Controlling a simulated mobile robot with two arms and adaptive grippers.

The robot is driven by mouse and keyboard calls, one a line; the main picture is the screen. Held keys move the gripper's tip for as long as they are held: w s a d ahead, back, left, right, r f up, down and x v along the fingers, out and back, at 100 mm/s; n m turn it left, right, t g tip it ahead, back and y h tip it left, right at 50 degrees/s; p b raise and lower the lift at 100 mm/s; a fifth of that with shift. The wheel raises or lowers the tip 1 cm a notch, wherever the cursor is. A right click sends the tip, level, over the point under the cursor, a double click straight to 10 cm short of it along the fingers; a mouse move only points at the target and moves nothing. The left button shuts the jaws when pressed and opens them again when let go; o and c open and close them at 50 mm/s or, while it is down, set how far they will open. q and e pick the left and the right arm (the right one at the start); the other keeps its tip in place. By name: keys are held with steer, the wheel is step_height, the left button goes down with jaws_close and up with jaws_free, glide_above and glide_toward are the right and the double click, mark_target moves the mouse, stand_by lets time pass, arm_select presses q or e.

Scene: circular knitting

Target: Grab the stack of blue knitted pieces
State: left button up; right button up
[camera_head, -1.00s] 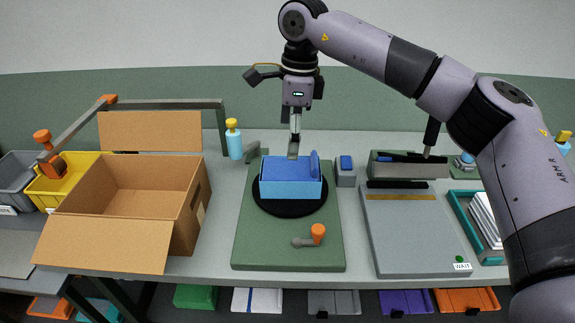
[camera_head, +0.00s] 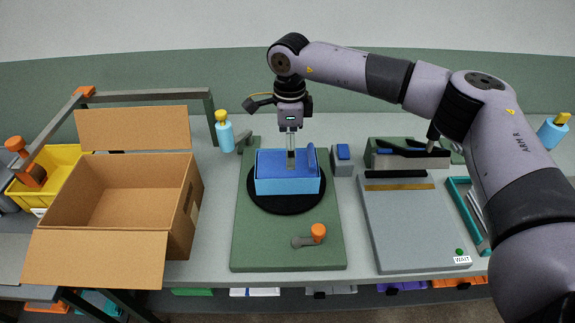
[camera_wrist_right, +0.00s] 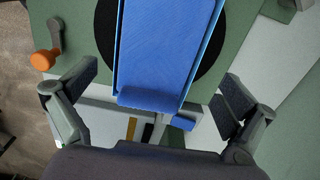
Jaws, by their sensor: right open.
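The stack of blue knitted pieces (camera_head: 272,158) lies in a light-blue open-topped holder (camera_head: 287,186). The holder sits on a black round disc (camera_head: 288,207) on a green board. In the right wrist view the blue stack (camera_wrist_right: 168,45) runs lengthwise between my spread fingers, with its ribbed top facing the camera. My right gripper (camera_head: 291,168) points down over the holder in the head view. It is open and empty, and one finger stands on each side of the stack (camera_wrist_right: 157,78) in the wrist view. I cannot tell whether the fingertips touch it. My left gripper is not in view.
An open cardboard box (camera_head: 125,205) stands at left. An orange-knobbed handle (camera_head: 317,233) sits on the green board's front. A small grey block with a blue top (camera_head: 343,158) stands close right of the holder. A grey panel (camera_head: 415,225) lies further right.

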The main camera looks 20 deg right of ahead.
steer(key=shift+s+f+p, duration=0.15)
steer(key=shift+f+p, duration=0.4)
steer(key=shift+f, duration=0.2)
steer(key=f, duration=0.1)
steer(key=f+p, duration=0.2)
steer(key=shift+a+f, duration=0.25)
steer(key=shift+f, duration=0.55)
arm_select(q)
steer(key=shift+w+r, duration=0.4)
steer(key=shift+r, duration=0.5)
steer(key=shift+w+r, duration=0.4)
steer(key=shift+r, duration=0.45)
arm_select(e)
steer(key=c, duration=1.4)
